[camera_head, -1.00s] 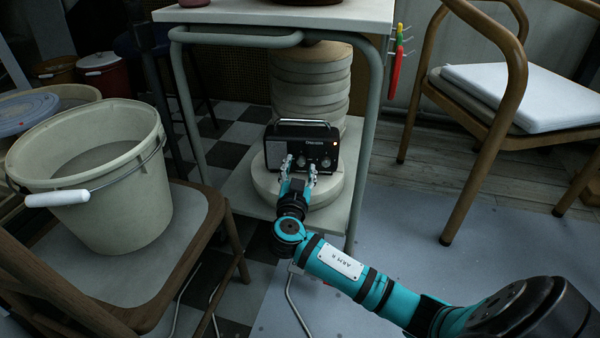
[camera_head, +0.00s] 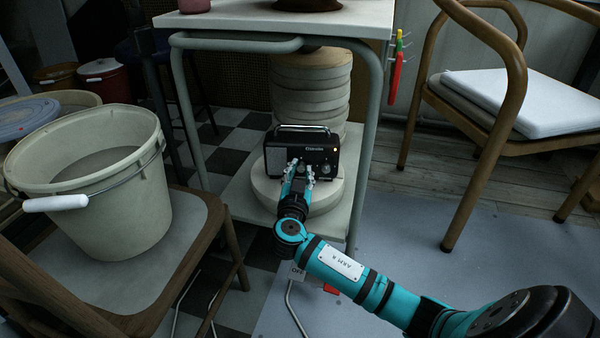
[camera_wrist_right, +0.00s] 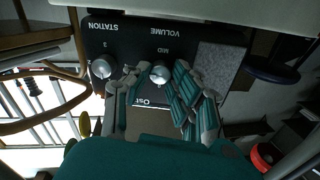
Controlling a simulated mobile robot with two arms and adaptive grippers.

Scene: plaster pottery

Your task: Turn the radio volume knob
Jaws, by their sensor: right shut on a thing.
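The black radio (camera_head: 284,158), with a handle and a small orange light, stands upright on a round plaster slab (camera_head: 263,184) on the table's lower shelf. In the right wrist view, the silver volume knob (camera_wrist_right: 160,73) sits under the VOLUME label between my fingers. My right gripper (camera_head: 301,169) is shut on this knob, with one finger on each side. The wrist view also shows the right gripper (camera_wrist_right: 158,82) at the radio's face. The silver station knob (camera_wrist_right: 102,67) is beside it, outside the fingers. My left gripper is out of view.
A stack of round plaster slabs (camera_head: 310,87) rises behind the radio. The white table top (camera_head: 350,18) is above, with grey metal legs (camera_head: 366,150) at the sides. A chair with a bucket (camera_head: 100,215) is at left; another chair (camera_head: 500,130) is at right.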

